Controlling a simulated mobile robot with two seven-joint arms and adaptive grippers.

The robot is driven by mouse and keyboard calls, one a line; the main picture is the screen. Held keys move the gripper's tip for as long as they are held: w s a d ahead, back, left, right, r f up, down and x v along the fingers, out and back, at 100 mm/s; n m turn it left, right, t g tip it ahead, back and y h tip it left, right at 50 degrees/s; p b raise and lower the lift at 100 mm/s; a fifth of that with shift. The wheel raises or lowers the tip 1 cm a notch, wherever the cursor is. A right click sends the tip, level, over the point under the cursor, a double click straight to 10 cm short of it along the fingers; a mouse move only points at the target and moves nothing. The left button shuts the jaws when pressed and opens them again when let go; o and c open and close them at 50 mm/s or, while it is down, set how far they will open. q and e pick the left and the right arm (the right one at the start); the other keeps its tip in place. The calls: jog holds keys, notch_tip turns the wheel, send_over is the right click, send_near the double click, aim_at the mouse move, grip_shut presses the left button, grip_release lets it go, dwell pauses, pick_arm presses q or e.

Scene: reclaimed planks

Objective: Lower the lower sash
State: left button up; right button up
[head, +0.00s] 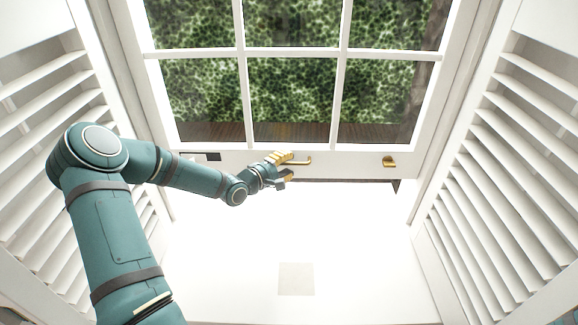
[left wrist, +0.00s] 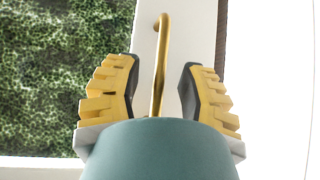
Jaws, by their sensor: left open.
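The lower sash (head: 345,163) is a white frame with several panes, and a narrow dark gap shows under its bottom rail. Two brass handles sit on that rail: a left handle (head: 303,161) and a right handle (head: 389,162). My left gripper (head: 290,168) is open at the left handle, one yellow-padded finger above it and one below. In the left wrist view the brass bar (left wrist: 162,50) runs between the open fingers (left wrist: 160,72), with space visible on both sides. The bar's near end is hidden behind my wrist. My right gripper is not in view.
White louvred shutters stand at the left (head: 40,180) and right (head: 510,180) of the window. A bright white sill area (head: 350,240) below the sash looks clear, with a pale square (head: 296,279) on it. Green foliage shows through the panes.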

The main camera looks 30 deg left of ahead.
pick_arm(q)
jog(key=shift+w+d, duration=0.1)
jog(key=shift+w, duration=0.4)
grip_shut()
jog(key=shift+s+f+b, duration=0.1)
jog(key=shift+f+b, duration=0.2)
jog(key=shift+f, duration=0.3)
notch_tip(320, 180, down, 17)
jog(key=b, duration=0.7)
jog(key=shift+r, duration=0.1)
jog(key=shift+f, duration=0.6)
